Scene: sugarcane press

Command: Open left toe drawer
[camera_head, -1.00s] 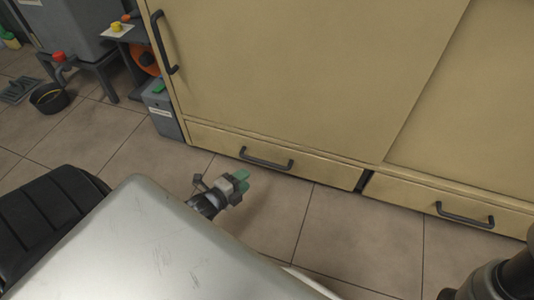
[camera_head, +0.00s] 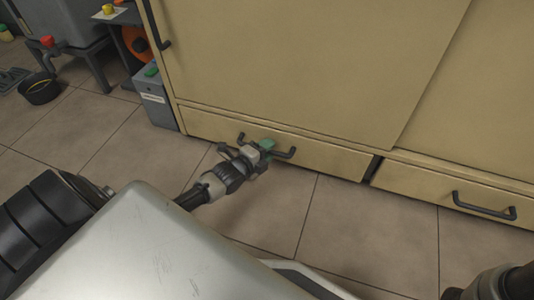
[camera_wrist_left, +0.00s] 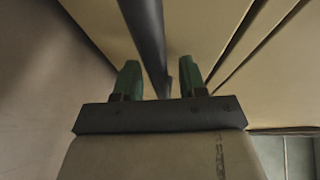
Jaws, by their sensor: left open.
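The left toe drawer (camera_head: 335,161) is the low beige front under the cabinet, and it looks closed. Its dark bar handle (camera_head: 287,153) is partly hidden behind my left gripper (camera_head: 267,148). In the left wrist view, the open green-tipped fingers of my left gripper (camera_wrist_left: 157,82) stand on either side of the dark handle bar (camera_wrist_left: 146,35), with gaps between bar and fingers. Whether the bar lies fully between the fingertips in depth is hard to tell. Part of my right arm shows at the lower right, but its gripper is out of view.
The right toe drawer (camera_head: 420,184) with its own handle (camera_head: 484,207) is beside it, closed. A grey box (camera_head: 157,104) with a green button stands left of the cabinet (camera_head: 290,65). A black bowl (camera_head: 40,89) is on the floor farther left. The tiled floor before the drawers is clear.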

